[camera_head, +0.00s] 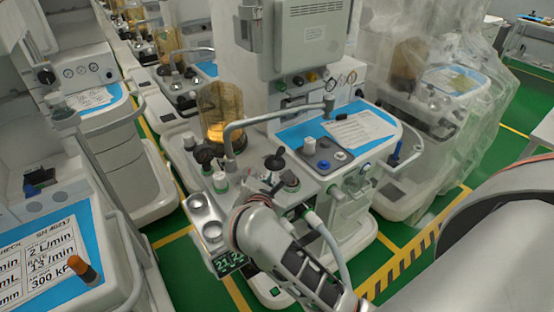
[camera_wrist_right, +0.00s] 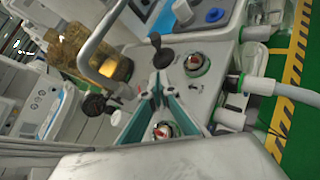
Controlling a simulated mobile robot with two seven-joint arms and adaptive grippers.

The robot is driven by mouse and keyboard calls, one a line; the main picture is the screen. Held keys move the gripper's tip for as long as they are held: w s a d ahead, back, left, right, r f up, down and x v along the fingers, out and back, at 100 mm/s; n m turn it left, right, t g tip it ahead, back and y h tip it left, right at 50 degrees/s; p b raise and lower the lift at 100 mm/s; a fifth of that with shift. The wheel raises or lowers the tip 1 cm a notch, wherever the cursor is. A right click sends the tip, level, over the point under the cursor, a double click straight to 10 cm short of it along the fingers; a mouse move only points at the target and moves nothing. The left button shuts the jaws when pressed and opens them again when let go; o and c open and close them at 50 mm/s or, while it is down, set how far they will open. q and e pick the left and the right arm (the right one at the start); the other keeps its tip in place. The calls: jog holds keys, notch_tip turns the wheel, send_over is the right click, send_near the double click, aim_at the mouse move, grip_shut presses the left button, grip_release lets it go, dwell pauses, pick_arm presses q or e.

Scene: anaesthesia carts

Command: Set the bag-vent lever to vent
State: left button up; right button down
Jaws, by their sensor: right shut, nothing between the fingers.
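A lever with a black knob (camera_head: 275,161) stands on the top of the middle cart; I take it for the bag-vent lever. It also shows in the right wrist view (camera_wrist_right: 156,42), just beyond the fingertips. Its marked positions are too small to read. My right gripper (camera_head: 271,184) is over the cart top, close to the lever; its arm comes in from the lower right. In the right wrist view the right gripper's fingers (camera_wrist_right: 160,78) come together at the tips and hold nothing. I cannot tell whether they touch the lever. My left gripper is not in view.
A bent grey pipe (camera_head: 262,119) and an amber bellows (camera_head: 221,112) stand behind the lever. A pale hose (camera_head: 332,240) hangs at the cart's front. A blue-topped work surface (camera_head: 300,132) lies behind.

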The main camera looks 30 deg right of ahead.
aim_at(278, 155)
jog(key=x, duration=0.7)
jog(key=shift+d, duration=0.1)
jog(key=shift+w+d+r+p, duration=0.25)
jog(key=shift+w+d+r, duration=0.05)
jog(key=shift+d, duration=0.15)
jog(key=shift+w+d+r+p, duration=0.25)
jog(key=shift+d+r, duration=0.05)
jog(key=shift+d, duration=0.15)
jog(key=shift+w+d, duration=0.35)
jog(key=shift+d, duration=0.15)
jog(key=shift+r, duration=0.1)
